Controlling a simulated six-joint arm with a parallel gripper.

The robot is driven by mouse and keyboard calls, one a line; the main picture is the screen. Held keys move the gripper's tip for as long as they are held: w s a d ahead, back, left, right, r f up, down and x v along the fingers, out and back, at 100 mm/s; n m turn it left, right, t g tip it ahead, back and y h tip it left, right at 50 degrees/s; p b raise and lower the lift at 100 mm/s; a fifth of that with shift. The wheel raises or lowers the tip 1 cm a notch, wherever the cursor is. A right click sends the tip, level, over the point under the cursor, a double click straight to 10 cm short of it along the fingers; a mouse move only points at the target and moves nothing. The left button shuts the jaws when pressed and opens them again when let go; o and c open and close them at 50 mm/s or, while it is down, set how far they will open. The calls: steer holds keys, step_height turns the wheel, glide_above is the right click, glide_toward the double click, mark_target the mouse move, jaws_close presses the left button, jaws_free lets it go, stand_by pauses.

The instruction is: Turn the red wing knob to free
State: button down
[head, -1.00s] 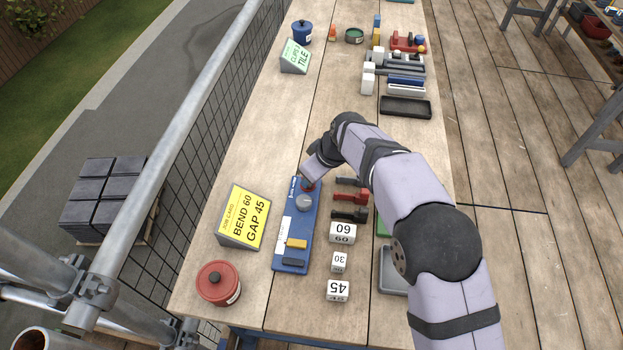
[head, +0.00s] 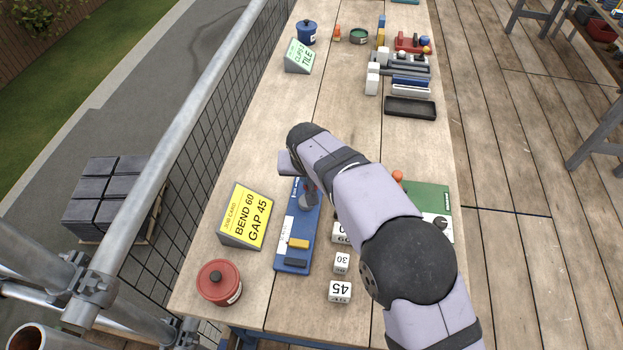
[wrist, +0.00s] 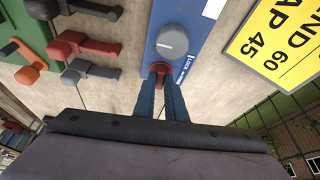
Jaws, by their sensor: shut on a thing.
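The red wing knob (wrist: 161,68) sits on the blue board (wrist: 203,32), just below a round grey dial (wrist: 173,41) in the wrist view. My gripper (wrist: 161,80) has its two blue fingers closed around the knob, one on each side. The fingers cover much of it, so I cannot tell which way its wings point. White lettering with the word LOCK shows beside it; the rest is hard to read. In the head view my arm hides most of the knob, and the board (head: 290,262) lies on the bench with yellow and dark blocks at its near end.
The yellow job card (head: 244,218) stands close left of the board, with a red pot (head: 219,282) nearer. White number blocks (head: 340,291) lie right of the board. Red (wrist: 86,44) and grey levers lie beside it, and a green board (head: 438,200) lies beyond my arm.

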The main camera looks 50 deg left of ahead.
steer(key=shift+m, duration=0.6)
steer(key=shift+h, duration=0.3)
steer(key=c, duration=1.8)
jaws_free()
steer(key=shift+t, duration=0.3)
steer(key=b+v, duration=0.2)
steer(key=v, duration=0.5)
steer(key=shift+r, duration=0.15)
